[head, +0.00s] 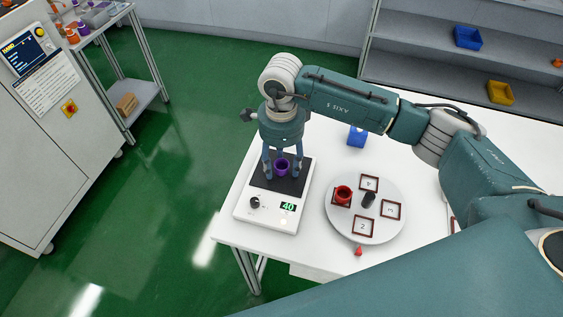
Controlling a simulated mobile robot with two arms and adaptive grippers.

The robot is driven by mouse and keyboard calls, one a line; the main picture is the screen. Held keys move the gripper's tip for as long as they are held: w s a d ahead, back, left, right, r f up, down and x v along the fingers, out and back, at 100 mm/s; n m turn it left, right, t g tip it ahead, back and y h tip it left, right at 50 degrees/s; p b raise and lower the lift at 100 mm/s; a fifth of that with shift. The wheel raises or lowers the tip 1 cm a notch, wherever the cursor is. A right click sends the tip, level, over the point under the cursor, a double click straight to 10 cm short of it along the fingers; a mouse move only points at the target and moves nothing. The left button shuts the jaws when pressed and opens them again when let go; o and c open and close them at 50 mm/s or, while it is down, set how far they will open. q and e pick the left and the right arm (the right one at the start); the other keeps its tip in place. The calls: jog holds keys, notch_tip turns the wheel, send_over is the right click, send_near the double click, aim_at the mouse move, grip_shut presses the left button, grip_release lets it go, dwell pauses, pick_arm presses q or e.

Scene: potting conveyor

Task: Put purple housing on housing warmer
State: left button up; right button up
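The purple housing (282,168) is a small cup-shaped part. It stands upright on the dark plate of the housing warmer (266,216), a white unit with a knob and a green display reading 40. My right gripper (282,174) points down over the plate with its fingers on either side of the housing. The fingers look spread, with a small gap on each side of the housing. Exact contact between the housing and the plate is hard to see. My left gripper is not in view.
A round turntable (385,229) with numbered square nests stands right of the warmer; a red housing (343,193) sits in one nest. A blue bin (357,136) lies behind it, and a small red object (358,251) in front. My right arm spans the table's right side.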

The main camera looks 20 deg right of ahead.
jog(key=shift+r, duration=0.25)
jog(key=shift+w+r, duration=0.1)
jog(key=shift+r, duration=0.15)
notch_tip(320, 180, up, 11)
jog(key=b, duration=0.3)
jog(key=shift+r, duration=0.2)
